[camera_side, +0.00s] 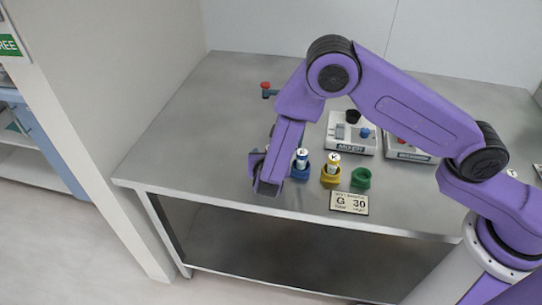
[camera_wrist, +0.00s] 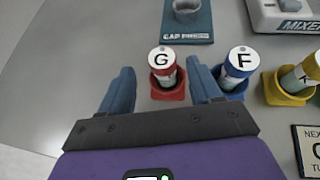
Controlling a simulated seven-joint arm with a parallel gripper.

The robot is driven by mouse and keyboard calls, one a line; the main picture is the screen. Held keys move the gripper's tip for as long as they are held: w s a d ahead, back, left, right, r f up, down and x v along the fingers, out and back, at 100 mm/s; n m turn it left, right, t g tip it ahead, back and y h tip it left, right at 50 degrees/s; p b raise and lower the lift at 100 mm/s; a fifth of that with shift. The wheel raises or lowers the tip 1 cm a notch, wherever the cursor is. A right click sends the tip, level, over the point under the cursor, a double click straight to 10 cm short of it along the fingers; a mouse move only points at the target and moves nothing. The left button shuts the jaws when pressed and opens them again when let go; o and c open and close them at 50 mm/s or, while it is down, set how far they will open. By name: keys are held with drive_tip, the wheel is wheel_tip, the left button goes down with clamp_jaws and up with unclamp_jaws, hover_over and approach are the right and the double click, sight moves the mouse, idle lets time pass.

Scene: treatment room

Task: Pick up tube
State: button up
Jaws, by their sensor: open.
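Tube G (camera_wrist: 162,62), with a white lettered cap, stands upright in a red holder (camera_wrist: 168,92) in the wrist view. The arm hides it in the side view. My gripper (camera_wrist: 160,68) is open and empty, its fingers pointing towards tube G from the near side, one to each side of it in the picture; I see no contact. It also shows in the side view (camera_side: 264,180), low over the table's front. Tube F (camera_wrist: 239,64) stands in a blue holder (camera_side: 301,172), close beside the right finger. Tube K (camera_side: 333,160) stands in a yellow holder (camera_side: 330,178).
A green holder (camera_side: 361,178) looks empty. A mixer (camera_side: 350,137) and a second device (camera_side: 405,150) stand behind. A cap press (camera_wrist: 187,22) lies beyond tube G. The steel table (camera_side: 190,135) is clear at left.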

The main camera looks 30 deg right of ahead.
drive_tip(key=shift+x, duration=2.8)
drive_tip(key=shift+s+d, duration=0.2)
drive_tip(key=c, duration=1)
